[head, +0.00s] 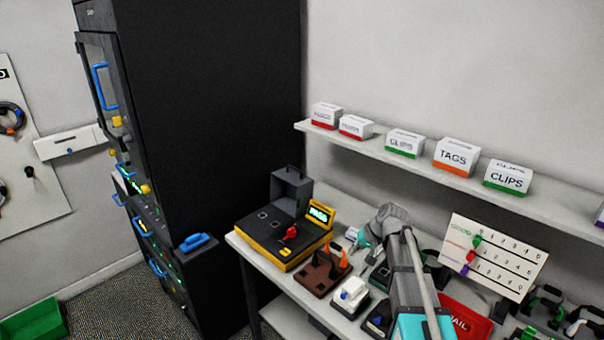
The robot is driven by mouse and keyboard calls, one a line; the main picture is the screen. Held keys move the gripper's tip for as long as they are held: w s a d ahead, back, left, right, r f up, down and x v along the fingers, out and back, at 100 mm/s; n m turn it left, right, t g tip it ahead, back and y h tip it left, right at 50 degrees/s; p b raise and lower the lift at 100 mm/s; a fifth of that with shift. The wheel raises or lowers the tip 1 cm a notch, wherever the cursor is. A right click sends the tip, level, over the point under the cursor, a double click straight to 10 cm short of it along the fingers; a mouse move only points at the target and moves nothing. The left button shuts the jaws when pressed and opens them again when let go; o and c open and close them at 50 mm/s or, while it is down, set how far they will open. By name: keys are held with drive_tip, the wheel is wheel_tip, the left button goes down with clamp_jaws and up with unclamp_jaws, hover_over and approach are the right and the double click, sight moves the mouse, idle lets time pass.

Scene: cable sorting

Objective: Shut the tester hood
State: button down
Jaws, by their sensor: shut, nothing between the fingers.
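The tester (262,243) is a black and yellow box at the left end of the bench. Its grey hood (291,192) stands raised at the back, so the top plate with its sockets is uncovered. A red piece (290,233) sits on the plate. A small screen (318,214) with green lettering stands at the tester's right. My arm reaches up from the lower right.
A brown fixture with orange uprights (327,272) and a white device (350,296) stand on the bench right of the tester. A shelf (385,154) with labelled boxes runs above. A tall black cabinet (215,130) stands at left. Room above the tester's front looks clear.

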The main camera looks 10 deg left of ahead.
drive_tip(key=w+a+r+m+t+y+b, duration=0.1)
drive_tip(key=w+a+r+y+b, duration=0.1)
drive_tip(key=w, duration=1)
drive_tip(key=w+a+r+m+t+y+b, duration=0.1)
drive_tip(key=w+a+r+t+y+b, duration=0.1)
drive_tip(key=w, duration=1)
drive_tip(key=w+a+r+m+t+y+b, duration=0.1)
drive_tip(key=w+a+r+y, duration=0.3)
drive_tip(key=w, duration=0.8)
drive_tip(key=shift+w+a+m+t+y+b, duration=0.4)
drive_tip(key=shift+a+t+y+b, duration=0.35)
drive_tip(key=shift+y, duration=0.35)
drive_tip(key=a, duration=0.3)
drive_tip(key=w+a, duration=0.1)
drive_tip(key=a, duration=0.7)
drive_tip(key=shift+w+f+b, duration=0.15)
drive_tip(key=shift+w+b, duration=0.05)
drive_tip(key=shift+b, duration=0.1)
drive_tip(key=shift+s+a+f, duration=0.1)
drive_tip(key=shift+s+a, duration=0.1)
drive_tip(key=shift+s, duration=0.1)
